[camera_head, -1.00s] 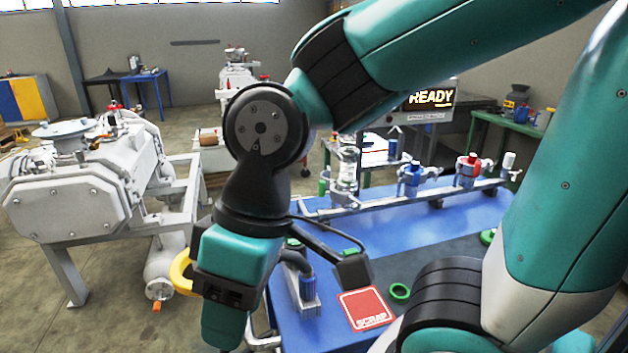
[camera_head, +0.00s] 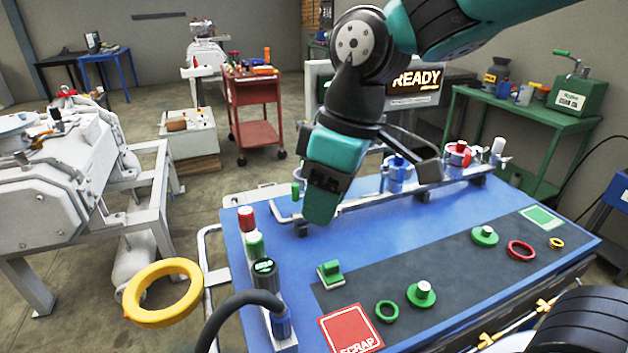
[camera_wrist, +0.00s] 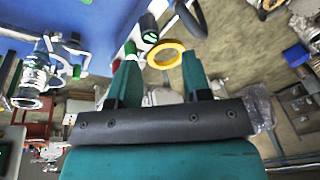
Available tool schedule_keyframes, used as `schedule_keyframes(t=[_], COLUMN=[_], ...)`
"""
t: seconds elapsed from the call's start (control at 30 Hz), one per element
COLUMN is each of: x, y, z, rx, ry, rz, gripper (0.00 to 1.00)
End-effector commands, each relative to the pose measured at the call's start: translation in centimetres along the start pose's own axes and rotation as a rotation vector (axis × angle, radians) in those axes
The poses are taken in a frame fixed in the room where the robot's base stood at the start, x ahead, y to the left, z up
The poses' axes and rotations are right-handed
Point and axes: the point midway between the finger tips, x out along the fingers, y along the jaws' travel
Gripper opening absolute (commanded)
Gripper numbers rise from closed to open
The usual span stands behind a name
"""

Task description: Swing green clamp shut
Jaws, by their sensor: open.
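My gripper (camera_head: 322,205) hangs above the far left part of the blue table and hides much of the left fitting on the rail. A small green part (camera_head: 297,190) shows just left of it, perhaps the green clamp's. In the wrist view, a clear and metal fitting (camera_wrist: 38,75) with a green clamp part (camera_wrist: 76,71) stands at the left, apart from my fingers. I cannot tell how far the clamp is swung. My gripper's two teal fingers (camera_wrist: 160,62) are spread, with nothing held between them.
A blue clamp (camera_head: 397,172) and a red clamp (camera_head: 459,154) stand along the rail. Red and green capped posts (camera_head: 254,245) line the table's left edge. A yellow ring (camera_head: 165,316) is in the left foreground. Several loose parts lie on the dark mat (camera_head: 455,285).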

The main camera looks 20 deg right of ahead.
Motion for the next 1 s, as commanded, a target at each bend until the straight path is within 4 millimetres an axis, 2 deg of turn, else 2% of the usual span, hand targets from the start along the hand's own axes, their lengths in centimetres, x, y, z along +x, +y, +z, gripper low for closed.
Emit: schedule_keyframes(t=[0.03, 0.2, 0.3, 0.4, 0.53, 0.73, 1.0], x=[-1.3, -2.9, -2.9, -2.7, -2.3, -0.7, 4.8], y=[2.9, 11.9, 16.1, 19.1, 21.2, 22.1, 22.8], z=[-2.6, -9.0, -11.5, -13.1, -14.0, -13.9, -12.7], rx=[-0.064, -0.308, -0.422, -0.506, -0.569, -0.592, -0.590], ry=[-0.028, -0.129, -0.178, -0.213, -0.237, -0.245, -0.246], rz=[0.025, 0.082, 0.091, 0.088, 0.082, 0.077, 0.076], gripper=[0.44, 0.44, 0.44, 0.44, 0.44, 0.44, 0.44])
